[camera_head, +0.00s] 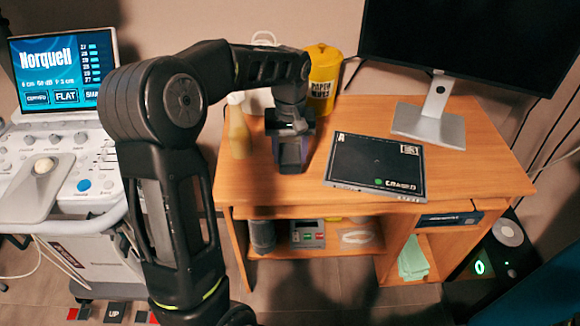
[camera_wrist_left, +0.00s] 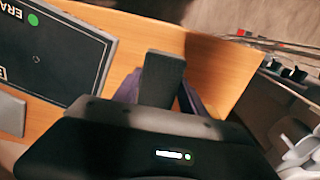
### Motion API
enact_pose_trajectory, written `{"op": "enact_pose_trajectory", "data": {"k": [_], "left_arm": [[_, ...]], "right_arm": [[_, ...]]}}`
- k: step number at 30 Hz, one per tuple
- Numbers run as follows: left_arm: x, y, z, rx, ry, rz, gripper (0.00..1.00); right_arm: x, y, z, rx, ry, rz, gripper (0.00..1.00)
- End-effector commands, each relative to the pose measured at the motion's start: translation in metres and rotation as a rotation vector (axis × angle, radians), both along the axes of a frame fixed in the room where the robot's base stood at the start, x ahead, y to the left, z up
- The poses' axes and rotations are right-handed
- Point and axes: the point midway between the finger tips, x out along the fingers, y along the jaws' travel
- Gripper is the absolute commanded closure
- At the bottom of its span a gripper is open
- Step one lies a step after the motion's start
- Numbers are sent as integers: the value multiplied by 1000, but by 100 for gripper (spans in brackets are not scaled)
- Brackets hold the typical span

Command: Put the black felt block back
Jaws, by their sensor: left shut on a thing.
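The black felt block (camera_head: 290,156) is between the fingers of my left gripper (camera_head: 291,138), over the left part of the wooden desk (camera_head: 262,190). My left gripper is shut on it. In the left wrist view, the block (camera_wrist_left: 162,78) sticks out between the purple-grey fingers, with bare desk around it. I cannot tell whether its lower end touches the desk. A dark flat board (camera_head: 376,164) marked "A" with a green dot and "ERASED" lies right of the block, apart from it. My right gripper is not in view.
A cream bottle (camera_head: 239,130) stands close left of my left gripper, and a yellow canister (camera_head: 322,78) behind it. A monitor stand (camera_head: 432,122) is at the back right. The shelf below holds several items. The desk's front left strip is clear.

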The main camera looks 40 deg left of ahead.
Motion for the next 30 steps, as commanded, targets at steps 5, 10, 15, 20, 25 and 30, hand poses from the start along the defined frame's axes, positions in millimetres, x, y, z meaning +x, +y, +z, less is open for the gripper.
{"op": "enact_pose_trajectory", "data": {"k": [5,10,15,20,25,30], "left_arm": [[0,0,-2,0,0,0,83],[-1,0,-26,-2,5,-1,83],[0,0,-48,-1,2,-1,83],[0,0,-50,-1,-1,0,83],[0,0,-51,-1,-1,0,83],[0,0,-51,-1,-1,0,40]], "right_arm": [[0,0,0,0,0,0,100],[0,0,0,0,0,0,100],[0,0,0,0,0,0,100],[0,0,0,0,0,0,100],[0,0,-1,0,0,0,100],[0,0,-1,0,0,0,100]]}}
